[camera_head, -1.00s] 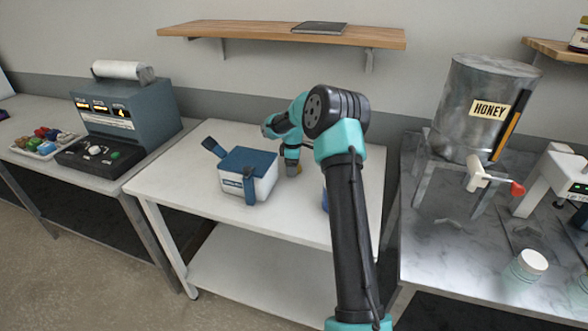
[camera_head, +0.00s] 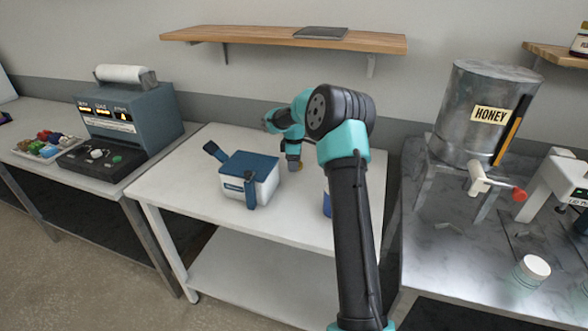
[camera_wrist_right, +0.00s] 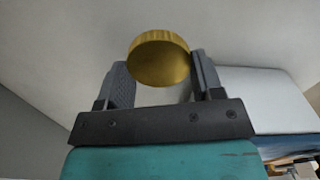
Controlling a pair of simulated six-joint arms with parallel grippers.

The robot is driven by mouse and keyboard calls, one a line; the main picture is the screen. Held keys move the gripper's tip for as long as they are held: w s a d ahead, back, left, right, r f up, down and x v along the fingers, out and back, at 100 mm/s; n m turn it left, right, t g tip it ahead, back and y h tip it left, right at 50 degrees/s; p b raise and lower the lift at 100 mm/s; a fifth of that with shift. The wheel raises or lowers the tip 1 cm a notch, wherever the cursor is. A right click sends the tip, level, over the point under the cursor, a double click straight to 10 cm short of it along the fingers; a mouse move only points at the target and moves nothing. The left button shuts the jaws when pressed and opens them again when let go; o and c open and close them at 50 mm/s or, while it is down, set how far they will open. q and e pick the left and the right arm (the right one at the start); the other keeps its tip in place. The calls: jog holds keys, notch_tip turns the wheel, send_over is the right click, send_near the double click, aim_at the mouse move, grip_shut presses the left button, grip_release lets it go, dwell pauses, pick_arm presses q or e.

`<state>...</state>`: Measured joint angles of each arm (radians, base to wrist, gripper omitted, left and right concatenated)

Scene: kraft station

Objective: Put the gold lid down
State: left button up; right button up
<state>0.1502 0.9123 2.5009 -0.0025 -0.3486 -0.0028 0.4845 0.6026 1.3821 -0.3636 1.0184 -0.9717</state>
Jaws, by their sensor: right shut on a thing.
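The gold lid (camera_wrist_right: 158,58) is round with a ridged rim. In the right wrist view it sits between the two dark fingers of my right gripper (camera_wrist_right: 161,76), which is shut on it. In the head view my right gripper (camera_head: 294,165) points down close above the white table (camera_head: 195,162), to the right of the blue-and-white box. A small gold patch shows at its tip. I cannot tell whether the lid touches the tabletop. My left gripper is not in view.
The blue-and-white box (camera_head: 232,187) stands left of my right gripper. A blue item (camera_head: 327,204) is partly hidden behind my right arm. Tabletop left of the box is clear. A honey tank (camera_head: 483,110) and a white-lidded jar (camera_head: 533,270) are on the right counter.

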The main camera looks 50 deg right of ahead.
notch_tip(320, 180, up, 6)
jog(key=shift+r, duration=0.2)
dwell(0.7)
